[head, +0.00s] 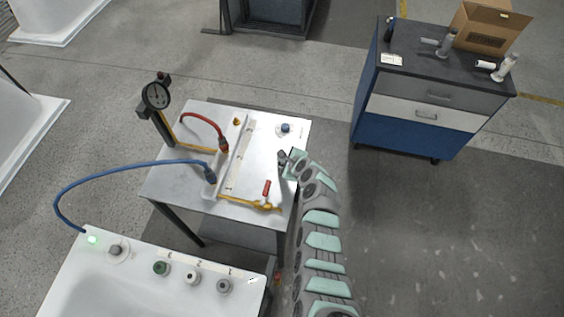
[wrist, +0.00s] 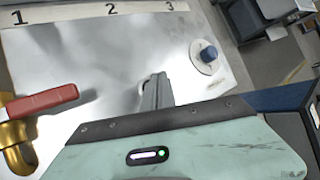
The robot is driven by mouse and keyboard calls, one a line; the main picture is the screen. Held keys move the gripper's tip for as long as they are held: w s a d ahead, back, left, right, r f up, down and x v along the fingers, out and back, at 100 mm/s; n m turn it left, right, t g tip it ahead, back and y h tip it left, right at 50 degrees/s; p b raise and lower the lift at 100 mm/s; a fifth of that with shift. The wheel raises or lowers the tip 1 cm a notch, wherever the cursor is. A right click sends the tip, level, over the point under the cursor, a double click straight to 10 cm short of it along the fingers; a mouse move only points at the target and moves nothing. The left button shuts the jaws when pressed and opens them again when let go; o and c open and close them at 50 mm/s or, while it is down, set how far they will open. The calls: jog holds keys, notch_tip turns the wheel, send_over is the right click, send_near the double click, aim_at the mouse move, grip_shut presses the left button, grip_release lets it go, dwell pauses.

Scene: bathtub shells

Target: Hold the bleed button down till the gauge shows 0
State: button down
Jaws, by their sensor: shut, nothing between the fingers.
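The pressure gauge (head: 156,96) is a round dial on a dark post at the back left of the metal table. Its needle is too small to read. A blue button (head: 285,128) on a round white base is at the table's back right; I take it as the bleed button. It also shows in the wrist view, upper right (wrist: 208,53). My gripper (head: 282,157) is shut and empty over the table's right part. In the wrist view its fingers (wrist: 155,90) are left of the button and nearer me, apart from it.
A red-handled yellow valve (head: 266,188) is at the table's front; its handle also shows in the wrist view (wrist: 40,102). A numbered strip (head: 236,158), a red hose (head: 205,120) and a blue hose (head: 120,168) lie left. A blue cabinet (head: 415,118) stands right.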

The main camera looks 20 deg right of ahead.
jog(key=shift+f, duration=0.4)
jog(key=shift+f+b, duration=0.4)
jog(key=shift+b, duration=0.1)
dwell(0.3)
dwell(1.9)
jog(key=shift+r+p, duration=0.85)
jog(key=shift+p, duration=0.05)
jog(key=shift+r, duration=0.1)
notch_tip(320, 180, up, 5)
jog(key=p, duration=0.5)
